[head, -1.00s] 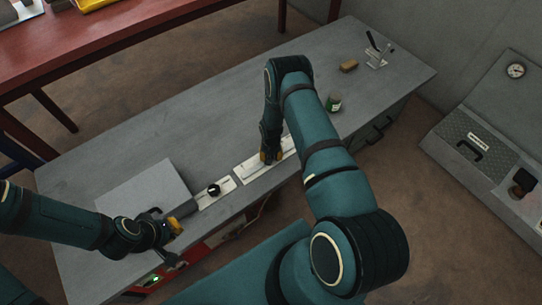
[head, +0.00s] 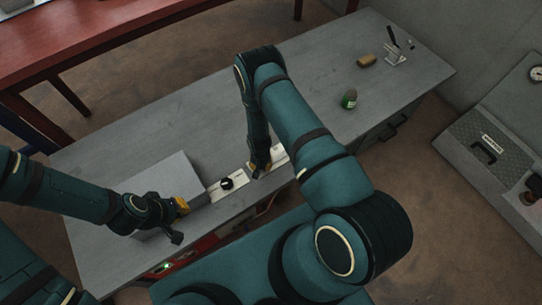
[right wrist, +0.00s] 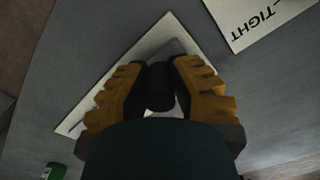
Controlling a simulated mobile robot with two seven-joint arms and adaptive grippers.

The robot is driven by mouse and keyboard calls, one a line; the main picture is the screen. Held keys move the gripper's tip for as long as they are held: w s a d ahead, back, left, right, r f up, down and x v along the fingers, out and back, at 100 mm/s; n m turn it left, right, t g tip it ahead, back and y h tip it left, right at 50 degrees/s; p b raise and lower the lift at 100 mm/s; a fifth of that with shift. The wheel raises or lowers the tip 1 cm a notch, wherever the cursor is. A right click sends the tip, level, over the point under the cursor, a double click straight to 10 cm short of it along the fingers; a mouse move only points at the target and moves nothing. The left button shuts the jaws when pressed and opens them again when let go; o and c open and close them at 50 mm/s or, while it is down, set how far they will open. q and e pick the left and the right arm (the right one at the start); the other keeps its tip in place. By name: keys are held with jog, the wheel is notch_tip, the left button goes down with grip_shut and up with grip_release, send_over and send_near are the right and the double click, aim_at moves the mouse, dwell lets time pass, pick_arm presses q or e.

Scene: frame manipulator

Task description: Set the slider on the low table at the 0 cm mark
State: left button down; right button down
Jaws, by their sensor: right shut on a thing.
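The slider's white plate (head: 279,156) lies on the low grey table (head: 235,112), along its near edge. My right gripper (head: 259,168) is over the plate's left end. In the right wrist view, its yellow-padded fingers (right wrist: 160,85) are shut on the slider's black knob (right wrist: 160,92), above the white plate (right wrist: 78,124). The scale marks are not readable. My left gripper (head: 184,206) is low over the table's near left side, beside a grey bar-like piece (head: 199,200); its fingers are too small to judge.
A grey panel (head: 165,180) is at left. A green can (head: 349,99), brown block (head: 367,61) and small stand (head: 395,55) are at right.

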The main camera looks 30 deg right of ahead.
jog(key=shift+s+a+f, duration=0.15)
jog(key=shift+s+a, duration=0.15)
jog(key=c, duration=0.8)
grip_release()
jog(key=shift+a, duration=0.15)
jog(key=shift+w+d, duration=0.1)
jog(key=shift+d, duration=0.1)
jog(key=shift+w+r, duration=0.15)
jog(key=shift+r, duration=0.2)
notch_tip(320, 180, up, 11)
jog(key=shift+r, duration=0.2)
